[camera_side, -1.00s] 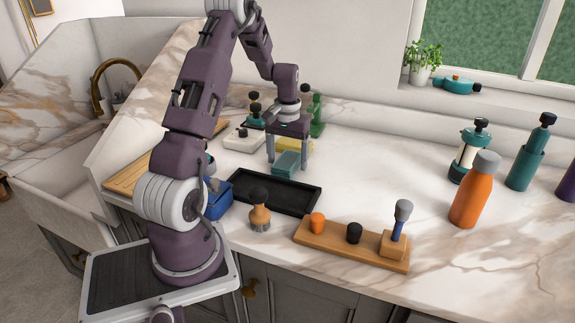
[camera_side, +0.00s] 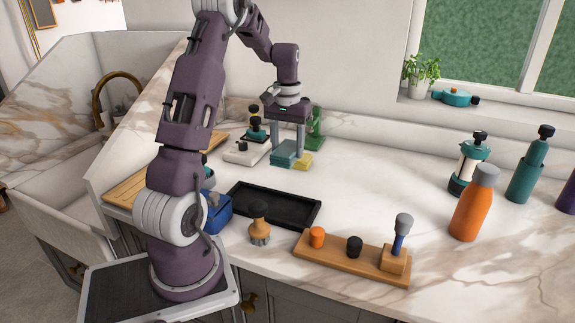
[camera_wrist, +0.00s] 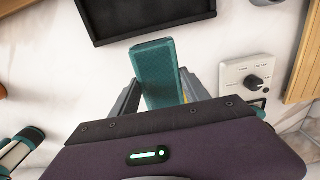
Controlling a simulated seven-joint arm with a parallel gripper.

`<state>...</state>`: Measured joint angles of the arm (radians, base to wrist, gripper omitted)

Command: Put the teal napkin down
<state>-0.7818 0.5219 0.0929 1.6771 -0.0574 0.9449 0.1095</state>
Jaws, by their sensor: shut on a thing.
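The teal napkin (camera_side: 284,154) is a folded block held between the fingers of my gripper (camera_side: 287,143), behind the black tray in the side view. In the wrist view the teal napkin (camera_wrist: 155,68) sticks out between the fingers of my gripper (camera_wrist: 160,90). A yellow folded piece (camera_side: 304,161) shows at the right beside and partly behind the teal napkin. A sliver of the yellow piece (camera_wrist: 184,97) also shows in the wrist view. I cannot tell whether the teal napkin touches the yellow piece or the counter.
A black tray (camera_side: 237,187) lies in front on the marble counter. A white box with a black knob (camera_side: 240,155) stands at the left, and a green bottle (camera_side: 317,125) stands behind. A wooden stand (camera_side: 330,258) is at the front.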

